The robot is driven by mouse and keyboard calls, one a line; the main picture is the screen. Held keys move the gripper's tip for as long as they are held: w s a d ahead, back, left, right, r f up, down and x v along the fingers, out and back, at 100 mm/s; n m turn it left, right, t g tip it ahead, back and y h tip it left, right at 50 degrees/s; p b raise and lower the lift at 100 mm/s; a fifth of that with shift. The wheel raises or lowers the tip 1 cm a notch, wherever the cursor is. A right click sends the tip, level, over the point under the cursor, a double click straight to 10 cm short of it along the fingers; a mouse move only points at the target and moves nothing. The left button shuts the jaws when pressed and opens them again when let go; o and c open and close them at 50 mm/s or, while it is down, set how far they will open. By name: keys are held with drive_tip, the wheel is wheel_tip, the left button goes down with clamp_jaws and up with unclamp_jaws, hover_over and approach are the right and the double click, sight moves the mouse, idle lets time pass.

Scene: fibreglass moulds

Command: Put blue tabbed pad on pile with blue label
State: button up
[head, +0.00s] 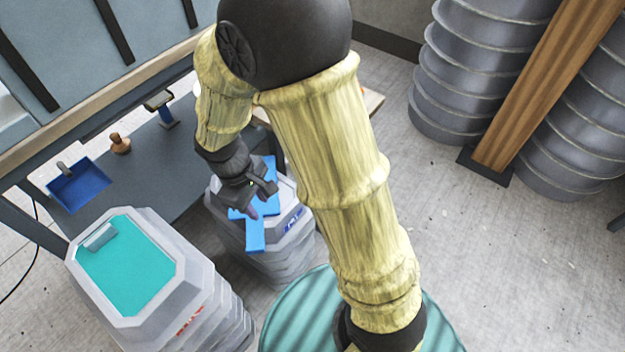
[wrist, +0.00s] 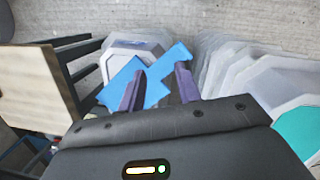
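The blue tabbed pad (head: 256,236) lies over the top of the grey pile with the blue label (head: 293,221), turned askew to its edges. I cannot tell whether all of it touches the top. In the wrist view the pad (wrist: 122,80) spans both sides of my fingers, with one strip reaching up right. My gripper (head: 258,203) is low over the pad. In the wrist view its purple fingers (wrist: 161,86) stand apart, with blue showing between them. It looks open, and the fingertips hide part of the pad.
Another grey pile (head: 185,310) with a teal top and red label stands to the left. A dark bench (head: 140,165) behind holds a blue tray (head: 80,186) and a brown knob-like item (head: 120,144). A striped teal round surface (head: 300,315) is in front.

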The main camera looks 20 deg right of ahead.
drive_tip(key=s+d+r+m+t+y, duration=0.1)
drive_tip(key=d+r+m, duration=0.2)
drive_tip(key=d+m, duration=0.2)
drive_tip(key=s+d+r+m+t+y, duration=0.1)
drive_tip(key=d+m, duration=0.3)
drive_tip(key=d, duration=0.4)
drive_tip(key=shift+s+r+m+t, duration=0.45)
drive_tip(key=shift+r+t, duration=0.15)
drive_tip(key=shift+r, duration=0.3)
